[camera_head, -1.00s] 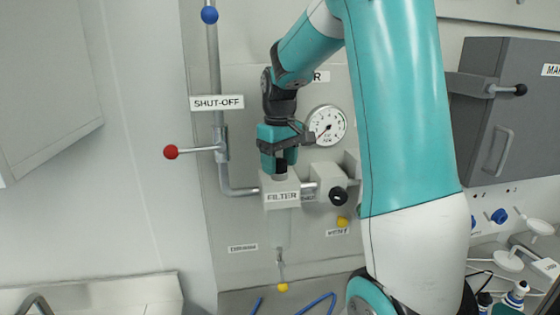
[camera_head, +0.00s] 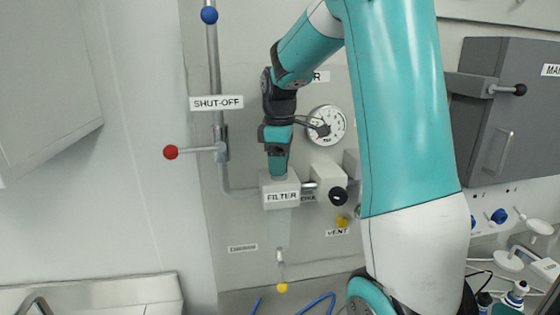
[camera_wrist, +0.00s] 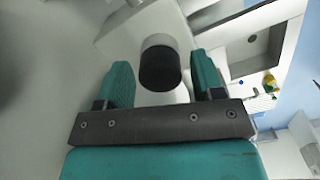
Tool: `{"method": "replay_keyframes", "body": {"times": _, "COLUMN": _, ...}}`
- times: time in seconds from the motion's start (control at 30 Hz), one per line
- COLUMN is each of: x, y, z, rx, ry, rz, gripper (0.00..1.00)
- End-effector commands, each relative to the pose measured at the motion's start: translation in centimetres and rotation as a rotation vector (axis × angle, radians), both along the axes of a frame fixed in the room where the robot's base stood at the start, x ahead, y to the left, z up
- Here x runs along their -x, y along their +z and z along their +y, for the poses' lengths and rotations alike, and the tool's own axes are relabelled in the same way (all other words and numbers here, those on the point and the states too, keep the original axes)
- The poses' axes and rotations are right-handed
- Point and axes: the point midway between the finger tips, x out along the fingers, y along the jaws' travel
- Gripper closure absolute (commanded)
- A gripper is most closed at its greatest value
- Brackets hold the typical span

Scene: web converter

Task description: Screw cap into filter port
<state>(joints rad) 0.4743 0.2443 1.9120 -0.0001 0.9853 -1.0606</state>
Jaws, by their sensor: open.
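The filter housing (camera_head: 281,191), a pale block labelled FILTER, is mounted on the wall panel in the head view. My gripper (camera_head: 279,172) points down just above its top. In the wrist view my gripper (camera_wrist: 163,88) is open, with one teal finger on each side of a black cap (camera_wrist: 159,70). The cap sits at the top of a pale cylindrical neck on the housing (camera_wrist: 125,30). A gap shows between the cap and each finger. In the head view my gripper hides the cap. I cannot tell how deep the cap sits in the port.
A pressure gauge (camera_head: 326,125) and a black knob (camera_head: 338,196) are close on the right. The red-ended shut-off lever (camera_head: 171,152) sticks out on the left. A yellow drain knob (camera_head: 282,287) hangs below. A grey cabinet (camera_head: 495,110) is at the far right.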

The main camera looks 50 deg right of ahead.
Motion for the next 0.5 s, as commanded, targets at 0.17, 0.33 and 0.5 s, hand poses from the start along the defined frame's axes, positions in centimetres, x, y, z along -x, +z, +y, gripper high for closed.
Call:
{"method": "replay_keyframes", "body": {"times": 0.17, "x": -0.01, "y": 0.0, "z": -0.01, "rx": 0.0, "ry": 0.051, "rz": 0.0, "gripper": 0.39}}
{"method": "replay_keyframes", "body": {"times": 0.33, "x": -0.01, "y": 0.0, "z": -0.01, "rx": 0.0, "ry": 0.059, "rz": 0.0, "gripper": 0.39}}
{"method": "replay_keyframes", "body": {"times": 0.5, "x": -0.02, "y": 0.0, "z": -0.02, "rx": 0.0, "ry": 0.246, "rz": 0.0, "gripper": 0.39}}
